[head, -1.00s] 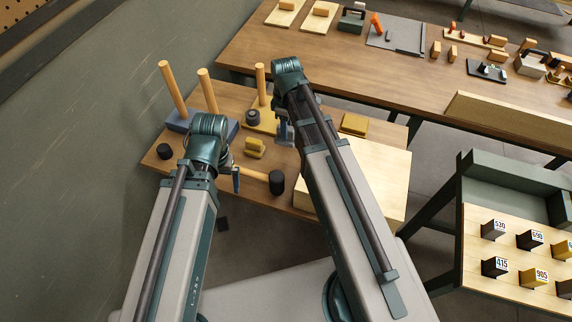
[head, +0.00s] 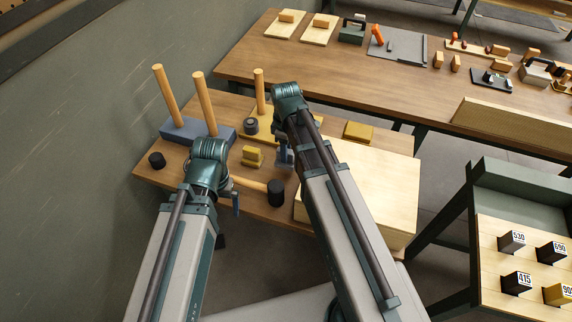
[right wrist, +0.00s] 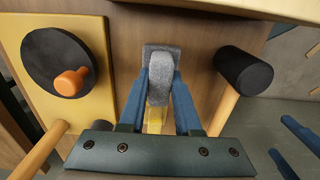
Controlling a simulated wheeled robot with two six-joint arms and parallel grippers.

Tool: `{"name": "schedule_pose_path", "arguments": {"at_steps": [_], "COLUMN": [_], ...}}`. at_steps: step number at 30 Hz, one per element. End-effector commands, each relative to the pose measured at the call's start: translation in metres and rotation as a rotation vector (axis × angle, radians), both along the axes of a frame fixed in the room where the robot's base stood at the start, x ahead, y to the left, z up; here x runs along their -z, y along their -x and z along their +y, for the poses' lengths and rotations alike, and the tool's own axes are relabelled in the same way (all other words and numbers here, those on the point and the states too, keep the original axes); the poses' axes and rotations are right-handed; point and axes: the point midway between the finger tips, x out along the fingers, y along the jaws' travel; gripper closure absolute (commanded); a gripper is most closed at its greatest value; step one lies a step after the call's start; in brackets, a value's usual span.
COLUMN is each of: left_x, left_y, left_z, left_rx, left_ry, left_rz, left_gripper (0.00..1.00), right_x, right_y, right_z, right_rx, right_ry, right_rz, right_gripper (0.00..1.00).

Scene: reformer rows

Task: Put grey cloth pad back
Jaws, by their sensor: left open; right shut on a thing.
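The grey cloth pad (right wrist: 160,68) shows in the right wrist view, a fuzzy grey piece between the blue fingers of my right gripper (right wrist: 158,90). This gripper is shut on it, above the brown worktop. In the head view my right gripper (head: 284,155) is between the yellow block (head: 252,156) and the wooden mallet's dark head (head: 276,192); the pad cannot be made out there. My left gripper (head: 236,199) is open, low beside the mallet's handle, and partly hidden by its own wrist.
A yellow board (head: 303,117) with a dark round piece (head: 251,126) lies farther back. A blue base (head: 178,128) with upright wooden pegs stands at the left. A pale wooden box (head: 375,185) is right of my right gripper. A black cylinder (head: 157,160) sits at the left edge.

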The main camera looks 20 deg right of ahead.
Motion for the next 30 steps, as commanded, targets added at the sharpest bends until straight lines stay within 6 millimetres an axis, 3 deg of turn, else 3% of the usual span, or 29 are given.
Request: {"name": "schedule_pose_path", "arguments": {"at_steps": [5,14,27,28,30], "left_x": [0.004,0.038,0.041,0.040,0.039], "left_y": [0.000,0.000,0.000,0.000,0.000], "left_z": [0.000,0.000,0.000,0.000,0.000], "left_rx": [0.000,0.000,0.000,0.000,0.000], "left_ry": [0.000,0.000,0.000,0.000,0.000], "left_rz": [0.000,0.000,0.000,0.000,0.000], "left_gripper": [0.00,0.00,0.00,0.00,0.00], "right_x": [0.004,0.038,0.041,0.040,0.039], "right_y": [0.000,0.000,0.000,0.000,0.000], "right_z": [0.000,0.000,0.000,0.000,0.000], "right_rx": [0.000,0.000,0.000,0.000,0.000], "right_ry": [0.000,0.000,0.000,0.000,0.000], "right_rz": [0.000,0.000,0.000,0.000,0.000], "right_gripper": [1.00,1.00,1.00,0.65,0.52]}}
